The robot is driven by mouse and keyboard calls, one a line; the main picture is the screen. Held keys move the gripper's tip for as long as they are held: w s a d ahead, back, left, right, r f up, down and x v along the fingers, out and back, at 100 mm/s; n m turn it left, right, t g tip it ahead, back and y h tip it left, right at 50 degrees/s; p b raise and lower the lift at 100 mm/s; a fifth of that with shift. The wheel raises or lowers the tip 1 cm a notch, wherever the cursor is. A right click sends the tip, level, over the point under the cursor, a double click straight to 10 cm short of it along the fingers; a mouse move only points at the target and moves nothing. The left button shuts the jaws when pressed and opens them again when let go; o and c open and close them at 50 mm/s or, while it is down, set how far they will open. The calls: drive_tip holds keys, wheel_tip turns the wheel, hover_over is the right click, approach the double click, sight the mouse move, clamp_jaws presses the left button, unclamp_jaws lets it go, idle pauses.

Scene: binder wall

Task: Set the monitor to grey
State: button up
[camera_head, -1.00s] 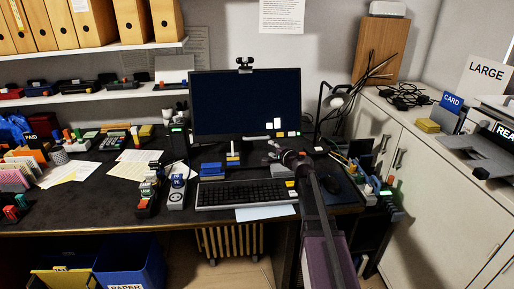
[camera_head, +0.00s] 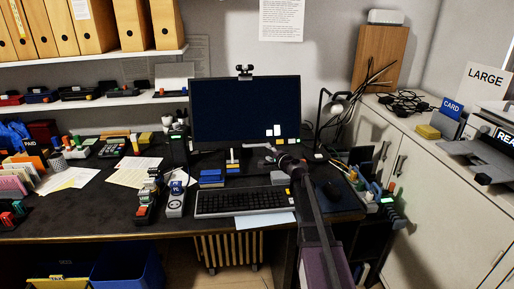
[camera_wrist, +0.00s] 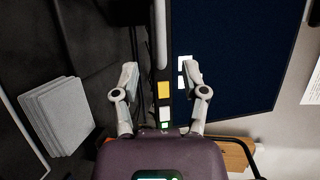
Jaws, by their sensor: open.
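The monitor (camera_head: 235,105) stands at the back of the desk with a dark navy screen and two small white patches near its lower right. Small yellow and white labels sit along its lower edge. My gripper (camera_head: 262,149) is just in front of that lower edge, right of centre. In the wrist view my gripper (camera_wrist: 160,76) has its fingers spread with nothing held. The monitor's screen (camera_wrist: 225,60) fills the right there, and its edge strip with a yellow label (camera_wrist: 163,90) runs between the fingers. Whether the fingers touch it cannot be told.
A keyboard (camera_head: 240,201) and blue blocks (camera_head: 211,177) lie before the monitor. A phone-like device (camera_head: 176,200) stands left of the keyboard. A desk lamp (camera_head: 334,106) rises at the right. Several stamps and papers crowd the left.

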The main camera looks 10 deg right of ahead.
sight(258, 146)
drive_tip(key=b+x, duration=0.1)
drive_tip(key=x, duration=0.9)
drive_tip(key=shift+w, duration=0.2)
clamp_jaws()
